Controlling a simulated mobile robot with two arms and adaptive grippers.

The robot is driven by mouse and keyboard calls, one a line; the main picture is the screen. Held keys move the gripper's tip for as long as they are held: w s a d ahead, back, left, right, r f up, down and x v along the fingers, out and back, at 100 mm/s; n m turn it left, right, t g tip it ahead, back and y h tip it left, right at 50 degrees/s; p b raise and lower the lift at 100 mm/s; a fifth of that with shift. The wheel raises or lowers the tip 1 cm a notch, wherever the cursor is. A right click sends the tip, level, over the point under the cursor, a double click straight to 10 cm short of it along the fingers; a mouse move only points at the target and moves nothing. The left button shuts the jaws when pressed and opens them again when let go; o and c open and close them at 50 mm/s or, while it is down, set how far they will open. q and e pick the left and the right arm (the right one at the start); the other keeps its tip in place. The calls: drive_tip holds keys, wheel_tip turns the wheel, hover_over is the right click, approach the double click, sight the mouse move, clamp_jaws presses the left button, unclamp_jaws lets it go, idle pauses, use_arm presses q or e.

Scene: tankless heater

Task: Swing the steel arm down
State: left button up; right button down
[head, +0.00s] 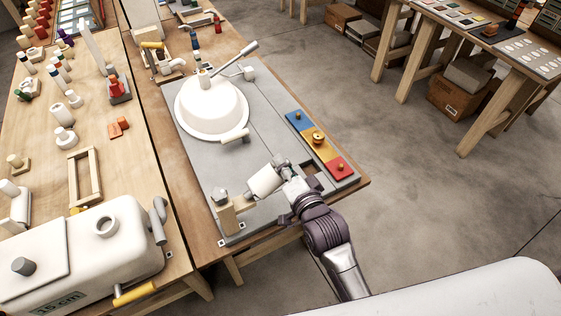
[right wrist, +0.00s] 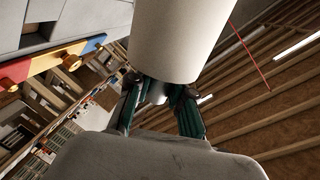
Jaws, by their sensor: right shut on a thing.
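My right gripper (head: 284,172) is closed around the end of a white cylinder (head: 264,181) over the front part of the grey board. In the right wrist view the fingers (right wrist: 160,92) pinch a narrower stub under the wide white cylinder (right wrist: 178,38). The cylinder is beside a small wooden block (head: 228,216) with a grey knob on top; I cannot tell how they join. A grey steel-looking arm (head: 236,58) slants up to the right from the top of the white dome (head: 212,106), apart from my gripper. My left gripper is not in view.
The grey board (head: 190,150) lies on a wooden bench. Blue, yellow and red plates (head: 318,141) with knobs line its right side. A second bench at left holds a white tank (head: 75,255) and many small parts.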

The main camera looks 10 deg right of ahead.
drive_tip(key=shift+w+d+f+m+g+y+b, duration=0.1)
drive_tip(key=shift+d+f+m+y, duration=0.15)
drive_tip(key=shift+f+m, duration=0.65)
drive_tip(key=shift+w+d+f+m+g+y+b, duration=0.1)
drive_tip(key=shift+d+f+m+y+b, duration=0.1)
drive_tip(key=shift+f+m, duration=0.65)
drive_tip(key=shift+w+d+f+m+g+y+b, duration=0.1)
drive_tip(key=shift+d+f+m+y, duration=0.15)
drive_tip(key=shift+f+m, duration=0.6)
drive_tip(key=shift+s+f, duration=0.1)
drive_tip(key=shift+f, duration=0.25)
drive_tip(key=c, duration=1)
unclamp_jaws()
drive_tip(key=v, duration=1.2)
